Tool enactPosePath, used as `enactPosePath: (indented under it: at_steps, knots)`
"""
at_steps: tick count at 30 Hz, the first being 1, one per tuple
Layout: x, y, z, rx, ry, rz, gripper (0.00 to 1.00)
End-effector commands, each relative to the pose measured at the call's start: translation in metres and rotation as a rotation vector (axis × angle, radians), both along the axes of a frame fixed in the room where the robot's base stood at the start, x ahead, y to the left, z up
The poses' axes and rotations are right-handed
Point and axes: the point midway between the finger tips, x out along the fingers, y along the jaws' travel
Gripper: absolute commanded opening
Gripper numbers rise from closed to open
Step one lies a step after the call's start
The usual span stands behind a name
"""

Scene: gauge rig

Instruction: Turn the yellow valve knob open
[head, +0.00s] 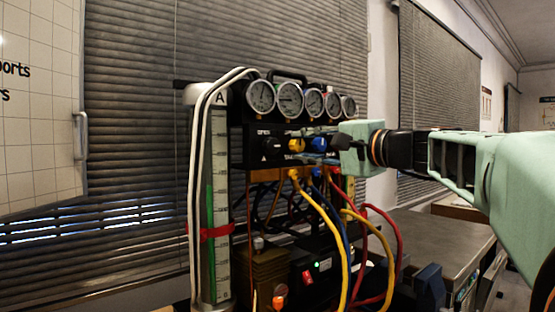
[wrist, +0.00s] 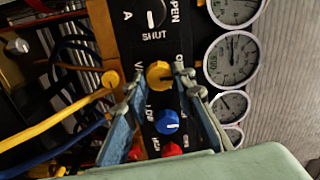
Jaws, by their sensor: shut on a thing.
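The yellow valve knob (wrist: 159,74) sits on the black panel (wrist: 132,42), between the black knob (wrist: 152,14) and the blue knob (wrist: 167,122). In the head view the yellow knob (head: 296,145) shows at the panel's front. My gripper (wrist: 162,77) has one fingertip on each side of the yellow knob and is shut on it. In the head view my gripper (head: 304,146) reaches in from the right, across the blue knob. The yellow knob's pointer mark is too small to read.
Round gauges (head: 289,99) line the panel's top. Yellow, blue and red hoses (head: 329,215) hang below it. A tall tube with a green column (head: 211,235) stands left. A red knob (wrist: 172,150) lies beyond the blue one, close to my fingers. A bench (head: 440,235) is at right.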

Motion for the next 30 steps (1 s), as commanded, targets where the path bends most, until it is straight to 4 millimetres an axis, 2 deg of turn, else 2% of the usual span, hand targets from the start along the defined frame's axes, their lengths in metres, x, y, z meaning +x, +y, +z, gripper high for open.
enactPosePath:
  at_steps: [19,20,21,24,30]
  knots:
    - [0.0002,-0.0003,-0.0001,-0.042,-0.029,0.0,0.0]
    - [0.0001,-0.0003,-0.0001,-0.042,-0.029,0.0,0.26]
    - [0.0002,-0.0003,-0.0001,-0.042,-0.029,0.0,0.31]
    - [0.0,-0.0002,0.0,-0.04,-0.029,0.0,0.42]
    - [0.0001,-0.0001,0.0,-0.04,-0.029,0.0,0.42]
